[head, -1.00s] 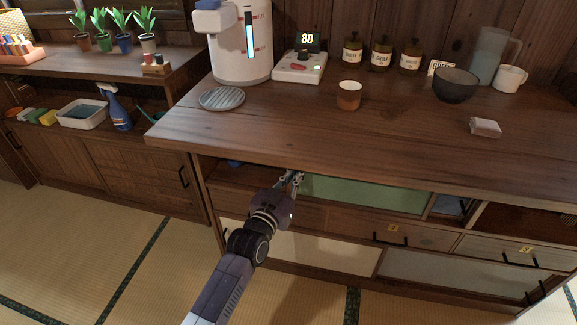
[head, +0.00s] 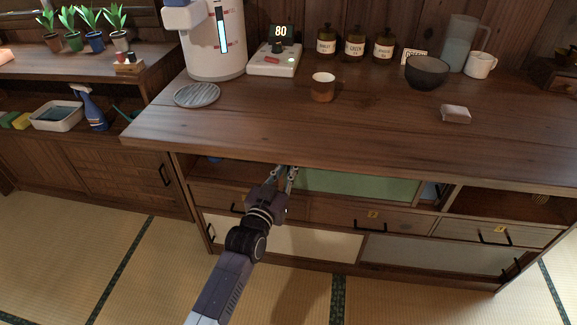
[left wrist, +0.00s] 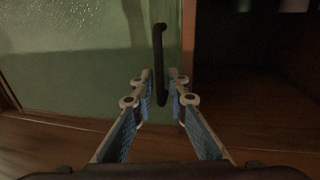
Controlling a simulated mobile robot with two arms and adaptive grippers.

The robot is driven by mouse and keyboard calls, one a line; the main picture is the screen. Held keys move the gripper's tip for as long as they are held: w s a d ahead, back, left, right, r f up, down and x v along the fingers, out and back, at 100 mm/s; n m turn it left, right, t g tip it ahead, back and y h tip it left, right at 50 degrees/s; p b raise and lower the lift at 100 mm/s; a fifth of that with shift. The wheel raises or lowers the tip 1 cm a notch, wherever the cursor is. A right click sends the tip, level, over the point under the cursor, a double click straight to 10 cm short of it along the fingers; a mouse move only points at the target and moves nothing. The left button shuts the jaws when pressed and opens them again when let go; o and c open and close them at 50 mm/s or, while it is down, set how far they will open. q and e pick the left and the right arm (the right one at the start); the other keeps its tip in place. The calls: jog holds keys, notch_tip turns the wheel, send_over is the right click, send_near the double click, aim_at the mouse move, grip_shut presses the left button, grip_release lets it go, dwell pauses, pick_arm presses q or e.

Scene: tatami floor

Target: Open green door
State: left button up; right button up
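The green door (head: 355,185) is a sliding panel in the cabinet under the counter, with a dark opening to its left and a narrow gap to its right. In the left wrist view the green door (left wrist: 85,65) fills the left side, and its black vertical bar handle (left wrist: 159,50) stands near its edge. My left gripper (head: 288,168) is at the door's left edge, under the counter lip. In the left wrist view the gripper (left wrist: 162,85) is open, with its fingers on either side of the handle's lower part. Contact is unclear. My right gripper is out of view.
The wooden counter (head: 330,125) overhangs the cabinet. Drawers (head: 375,215) with black handles lie below the door. The tatami floor in front is clear.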

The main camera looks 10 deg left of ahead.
pick_arm(q)
jog(key=v, duration=1.2)
dwell(0.5)
